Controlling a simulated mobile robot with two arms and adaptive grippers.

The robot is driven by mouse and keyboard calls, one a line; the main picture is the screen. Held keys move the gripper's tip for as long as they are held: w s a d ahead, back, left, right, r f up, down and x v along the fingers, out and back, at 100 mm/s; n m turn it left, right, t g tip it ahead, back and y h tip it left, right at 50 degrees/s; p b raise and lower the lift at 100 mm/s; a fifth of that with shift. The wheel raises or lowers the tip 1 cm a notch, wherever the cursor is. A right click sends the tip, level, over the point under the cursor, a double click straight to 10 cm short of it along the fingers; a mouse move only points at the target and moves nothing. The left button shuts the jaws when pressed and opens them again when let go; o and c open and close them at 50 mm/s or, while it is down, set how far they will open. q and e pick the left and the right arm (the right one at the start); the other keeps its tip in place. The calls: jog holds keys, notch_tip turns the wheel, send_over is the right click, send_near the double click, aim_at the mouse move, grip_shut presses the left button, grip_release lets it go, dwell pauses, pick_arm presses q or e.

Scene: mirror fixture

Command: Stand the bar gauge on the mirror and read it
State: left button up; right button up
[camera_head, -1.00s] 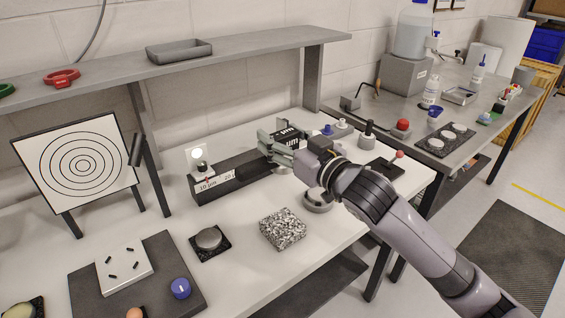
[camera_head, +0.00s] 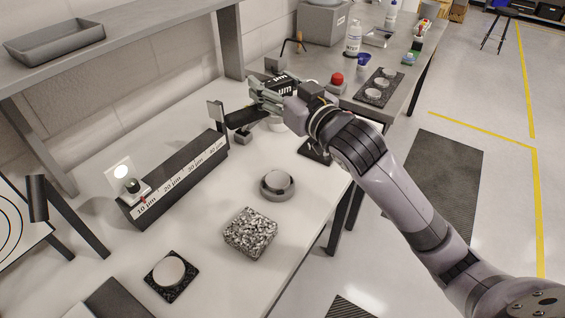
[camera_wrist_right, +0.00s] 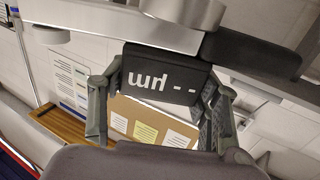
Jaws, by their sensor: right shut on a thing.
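My right gripper (camera_head: 262,92) is shut on the bar gauge, a dark bar (camera_head: 240,117) with a black display (camera_head: 284,85). It holds the gauge up near the far end of the long labelled block. In the right wrist view the display (camera_wrist_right: 165,75) appears upside down between the fingers (camera_wrist_right: 155,110) and shows two dashes and "µm". A round disc in a grey ring (camera_head: 278,184) and a pale disc on a black square pad (camera_head: 170,273) lie apart on the white table. I cannot tell which is the mirror. My left gripper is not in view.
The dark block (camera_head: 178,180) carries 10 to 40 µm labels, with a small lit device (camera_head: 132,186) at its near end. A speckled block (camera_head: 250,232) stands in front. A grey side bench (camera_head: 350,100) holds a red button (camera_head: 337,79).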

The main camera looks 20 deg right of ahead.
jog(key=f, duration=0.6)
jog(key=shift+s+d+f, duration=0.1)
jog(key=shift+s+f, duration=0.3)
notch_tip(320, 180, down, 12)
jog(key=shift+w+r, duration=0.15)
jog(key=shift+r, duration=0.05)
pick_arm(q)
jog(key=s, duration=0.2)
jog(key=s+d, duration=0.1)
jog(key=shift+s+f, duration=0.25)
pick_arm(e)
jog(key=shift+f, duration=0.15)
jog(key=shift+f, duration=0.15)
jog(key=o, duration=1.1)
jog(key=shift+f, duration=0.1)
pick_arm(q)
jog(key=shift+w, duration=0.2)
pick_arm(e)
jog(key=o, duration=0.4)
